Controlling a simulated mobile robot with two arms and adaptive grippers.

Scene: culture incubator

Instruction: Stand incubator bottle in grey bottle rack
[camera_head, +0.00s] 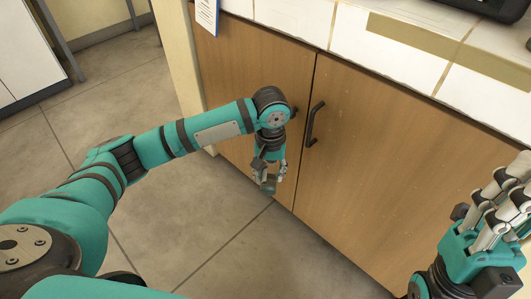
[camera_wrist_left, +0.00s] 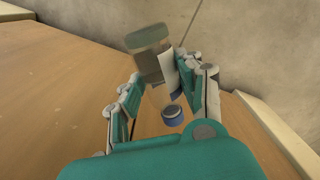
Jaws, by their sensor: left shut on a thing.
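My left gripper (camera_head: 270,178) points down in front of the wooden cabinet doors and is shut on the incubator bottle (camera_head: 268,186). In the left wrist view the bottle (camera_wrist_left: 149,62) lies between the fingers of the left gripper (camera_wrist_left: 155,85). It has a clear body, a grey-green far end, a white label and a blue cap (camera_wrist_left: 172,115) on the palm side. The fingers hide part of the bottle. My right gripper (camera_head: 505,205) is at the right edge and partly cut off; its finger opening is unclear. The grey bottle rack is in neither view.
A white tiled counter (camera_head: 350,35) runs above the wooden cabinet doors (camera_head: 380,150), which have dark handles (camera_head: 314,124). A dark object (camera_head: 490,8) stands on the counter at top right. The tiled floor (camera_head: 225,215) is clear at left and below.

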